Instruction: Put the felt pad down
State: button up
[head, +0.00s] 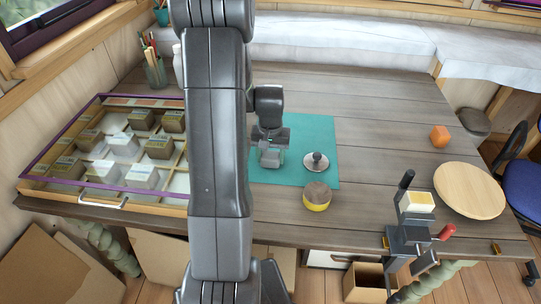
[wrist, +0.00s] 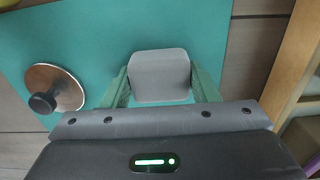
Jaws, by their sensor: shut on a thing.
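The felt pad (wrist: 160,76) looks like a grey block with rounded corners. In the wrist view it sits between the two green fingers of my gripper (wrist: 162,88), which is shut on it. In the head view my gripper (head: 268,155) is over the left part of a teal mat (head: 315,135) on the table, and the pad is small and partly hidden there. The teal mat lies under the pad in the wrist view (wrist: 70,35). I cannot tell whether the pad touches the mat.
A metal disc with a black knob (head: 317,161) stands on the mat, right of my gripper. A yellow-and-brown round piece (head: 317,197) is nearer the front. A clamp (head: 411,235), a round wooden board (head: 469,190) and an orange block (head: 439,136) are right. A boxed tray (head: 60,190) is left.

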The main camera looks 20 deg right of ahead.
aim_at(271, 155)
jog(key=shift+f, duration=0.25)
jog(key=o, duration=0.9)
jog(key=shift+r, duration=0.1)
notch_tip(271, 155, up, 12)
jog(key=shift+r, duration=0.15)
